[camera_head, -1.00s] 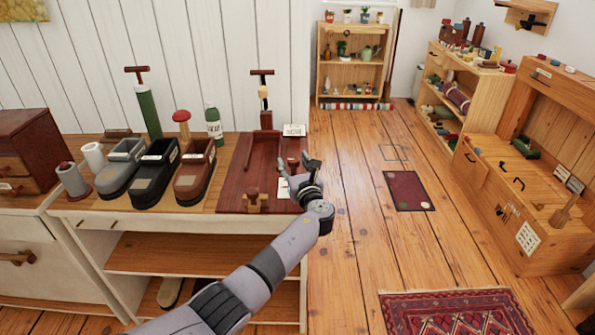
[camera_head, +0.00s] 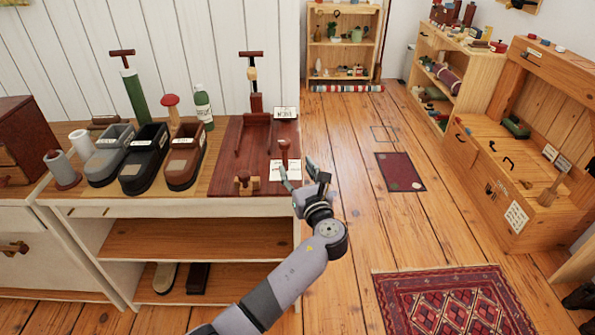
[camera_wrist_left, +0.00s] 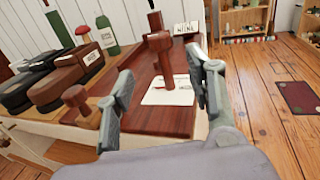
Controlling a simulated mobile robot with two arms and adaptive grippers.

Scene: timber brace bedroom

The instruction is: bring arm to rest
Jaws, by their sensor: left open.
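My left gripper (camera_head: 303,179) is open at the right front corner of the low bench (camera_head: 75,203). In the left wrist view its two fingers (camera_wrist_left: 160,95) stand apart. A dark red wooden board (camera_head: 252,160) lies on the bench beyond them. A wooden peg (camera_head: 284,151) stands on the board; in the left wrist view this peg (camera_wrist_left: 165,62) appears between the fingers, farther off, and I see nothing held. A white card (camera_wrist_left: 167,91) lies at the peg's foot. My right gripper is not in view.
Grey, black and brown shoe-shaped trays (camera_head: 145,160), a green bottle (camera_head: 203,108) and a red-capped mushroom shape (camera_head: 171,108) stand left of the board. Open plank floor (camera_head: 350,215) lies to the right, with a patterned rug (camera_head: 450,310) in front. Wooden shelves (camera_head: 455,75) line the right wall.

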